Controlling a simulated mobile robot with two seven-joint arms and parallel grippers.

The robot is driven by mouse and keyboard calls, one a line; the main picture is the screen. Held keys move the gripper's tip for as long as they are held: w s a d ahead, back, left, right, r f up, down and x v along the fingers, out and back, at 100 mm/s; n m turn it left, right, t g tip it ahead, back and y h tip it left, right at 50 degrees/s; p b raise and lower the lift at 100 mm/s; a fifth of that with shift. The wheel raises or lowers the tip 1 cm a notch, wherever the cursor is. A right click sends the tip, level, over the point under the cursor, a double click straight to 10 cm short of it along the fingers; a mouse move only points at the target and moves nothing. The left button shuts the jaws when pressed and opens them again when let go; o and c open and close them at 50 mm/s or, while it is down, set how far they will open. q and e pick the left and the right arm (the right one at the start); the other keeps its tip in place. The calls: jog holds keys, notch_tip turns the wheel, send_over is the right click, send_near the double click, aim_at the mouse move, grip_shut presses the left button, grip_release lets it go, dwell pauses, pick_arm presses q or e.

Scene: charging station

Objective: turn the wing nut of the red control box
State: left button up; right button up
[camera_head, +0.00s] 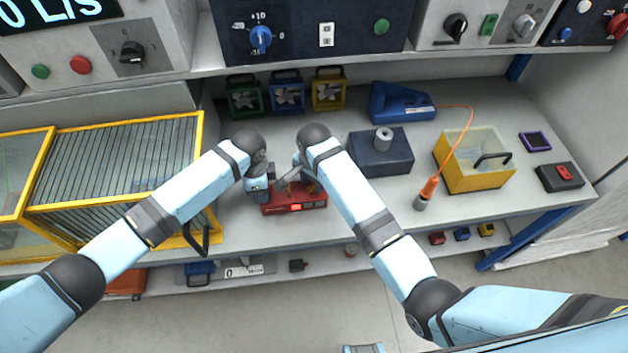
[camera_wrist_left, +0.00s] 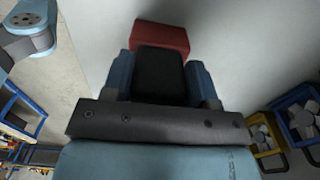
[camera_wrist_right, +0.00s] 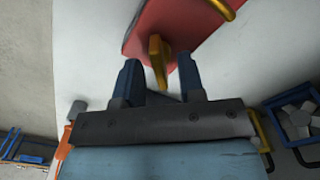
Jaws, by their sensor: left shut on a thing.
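The red control box (camera_head: 296,208) lies on the shelf near its front edge, with a lit panel on its front. My left gripper (camera_head: 258,188) is at its left end. In the left wrist view, its fingers (camera_wrist_left: 160,78) are shut on a black block-like part (camera_wrist_left: 160,72), with the box's red body (camera_wrist_left: 160,37) beyond. My right gripper (camera_head: 297,174) is above the box. In the right wrist view, its fingers (camera_wrist_right: 157,80) are open, with the yellow wing nut (camera_wrist_right: 157,60) partly between their tips; contact is unclear. My grippers hide much of the box top.
A dark blue block with a grey cylinder (camera_head: 381,160) stands to the right, near a yellow bin (camera_head: 470,182). Yellow-framed racks (camera_head: 120,165) stand left. Several small fans (camera_head: 287,95) line the back. Control panels (camera_head: 330,30) overhang the shelf.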

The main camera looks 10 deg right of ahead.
notch_tip(320, 180, up, 7)
jog(key=shift+f, duration=0.15)
dwell(0.4)
notch_tip(320, 180, up, 4)
jog(key=w+a+n, duration=0.1)
jog(key=n, duration=2.1)
jog(key=f+n, duration=0.4)
jog(key=s+f+n, duration=0.1)
jog(key=f+n, duration=0.2)
jog(key=n, duration=0.2)
jog(key=f+n, duration=0.4)
jog(key=n, duration=0.1)
jog(key=shift+s+d+f, duration=0.2)
jog(key=shift+d+f, duration=0.1)
